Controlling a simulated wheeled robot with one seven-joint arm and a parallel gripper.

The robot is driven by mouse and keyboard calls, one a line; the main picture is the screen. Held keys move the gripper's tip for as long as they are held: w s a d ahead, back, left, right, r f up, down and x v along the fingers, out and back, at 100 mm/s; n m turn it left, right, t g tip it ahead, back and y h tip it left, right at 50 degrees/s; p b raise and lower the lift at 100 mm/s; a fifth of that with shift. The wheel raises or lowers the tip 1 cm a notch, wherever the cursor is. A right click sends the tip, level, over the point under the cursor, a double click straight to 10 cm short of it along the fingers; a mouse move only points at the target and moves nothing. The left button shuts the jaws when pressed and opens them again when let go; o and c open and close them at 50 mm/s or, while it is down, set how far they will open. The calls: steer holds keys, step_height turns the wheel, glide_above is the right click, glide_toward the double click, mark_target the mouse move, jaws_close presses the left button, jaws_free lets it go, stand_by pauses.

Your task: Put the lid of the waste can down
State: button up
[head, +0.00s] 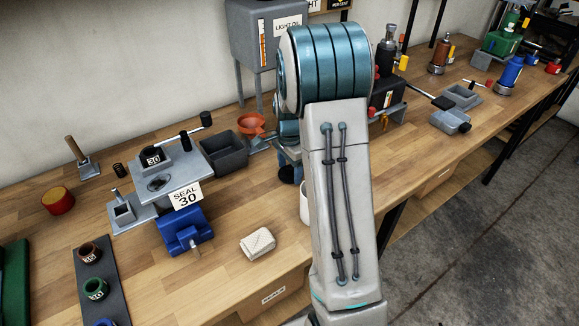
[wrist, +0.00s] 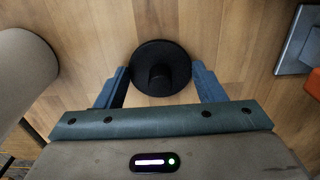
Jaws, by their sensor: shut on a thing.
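The lid, a round black disc with a short knob in its middle (wrist: 160,67), shows in the wrist view with bare wood behind it. My gripper (wrist: 160,84) has its two blue fingers at opposite sides of the lid and is shut on it. How high the lid is above the bench I cannot tell. In the head view my gripper (head: 289,170) is mostly hidden behind my arm. A pale round vessel (head: 305,204), perhaps the waste can, shows only in part at my arm's left edge; its opening is hidden.
The wooden bench (head: 225,280) has a folded white cloth (head: 257,243), a blue vise-like block (head: 185,230), an open dark bin (head: 224,152) and an orange funnel (head: 251,123) left of my arm. A grey tank (head: 265,35) stands behind. Bare wood lies around the cloth.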

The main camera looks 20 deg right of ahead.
mark_target(289, 167)
steer(key=shift+f, duration=0.15)
steer(key=o, duration=1)
step_height(289, 167, up, 12)
steer(key=s+a+n+t, duration=0.1)
steer(key=s+a+n, duration=0.2)
steer(key=s+n, duration=0.2)
steer(key=s+a+r+n+t, duration=0.1)
steer(key=s+a+n, duration=0.3)
steer(key=s, duration=0.7)
steer(key=s+a+r+n+t, duration=0.1)
steer(key=s+a+n, duration=0.3)
steer(key=s+n, duration=0.2)
steer(key=shift+s+r+n, duration=0.15)
steer(key=shift+s+n, duration=0.25)
steer(key=shift+s, duration=0.5)
